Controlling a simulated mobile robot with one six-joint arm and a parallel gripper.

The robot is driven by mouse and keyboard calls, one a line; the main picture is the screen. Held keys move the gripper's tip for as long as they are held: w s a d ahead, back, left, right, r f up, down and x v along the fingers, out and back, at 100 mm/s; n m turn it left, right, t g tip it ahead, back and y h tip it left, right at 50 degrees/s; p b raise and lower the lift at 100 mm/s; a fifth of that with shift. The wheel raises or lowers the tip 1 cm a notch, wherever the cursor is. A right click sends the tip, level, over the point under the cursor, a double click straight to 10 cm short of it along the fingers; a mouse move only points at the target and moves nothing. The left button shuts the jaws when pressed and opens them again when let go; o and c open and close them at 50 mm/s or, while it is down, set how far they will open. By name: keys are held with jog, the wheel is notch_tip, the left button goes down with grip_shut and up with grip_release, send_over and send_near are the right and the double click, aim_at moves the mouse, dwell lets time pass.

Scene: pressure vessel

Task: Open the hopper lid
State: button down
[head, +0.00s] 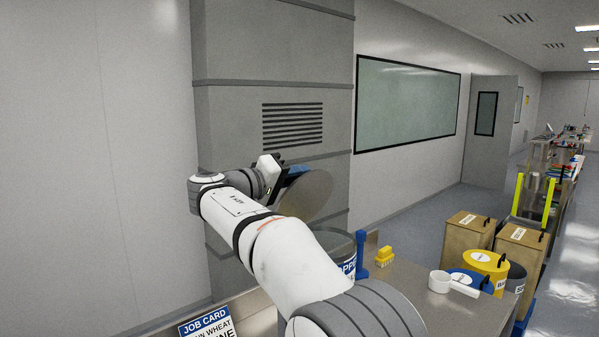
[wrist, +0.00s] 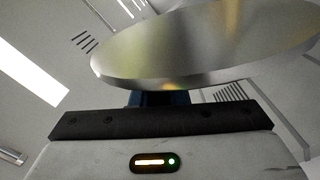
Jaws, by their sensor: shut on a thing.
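The hopper (head: 338,246) is a grey cylinder with a blue label, partly hidden behind my arm. Its round metal lid (head: 305,195) stands steeply tilted above the hopper's mouth. My gripper (head: 282,172) is at the lid's upper left side, shut on a blue part of the lid. In the wrist view the lid (wrist: 200,45) spreads across the top as a shiny disc, with a dark blue piece (wrist: 160,98) beneath it at the gripper. The fingertips are mostly hidden in both views.
A blue post (head: 361,250) stands beside the hopper on the steel table (head: 405,305). A yellow brush (head: 385,256) and a white scoop (head: 445,283) lie to its right. Boxes (head: 468,232) and a yellow-lidded tub (head: 486,266) stand farther right. A grey column (head: 270,60) rises behind the lid.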

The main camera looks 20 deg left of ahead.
jog(key=shift+n, duration=0.4)
jog(key=a, duration=0.1)
jog(key=w+a+p, duration=0.1)
jog(key=w+a+f+p, duration=0.1)
jog(key=a, duration=0.1)
jog(key=c, duration=1.5)
grip_release()
jog(key=shift+w+f, duration=0.1)
jog(key=shift+o, duration=0.2)
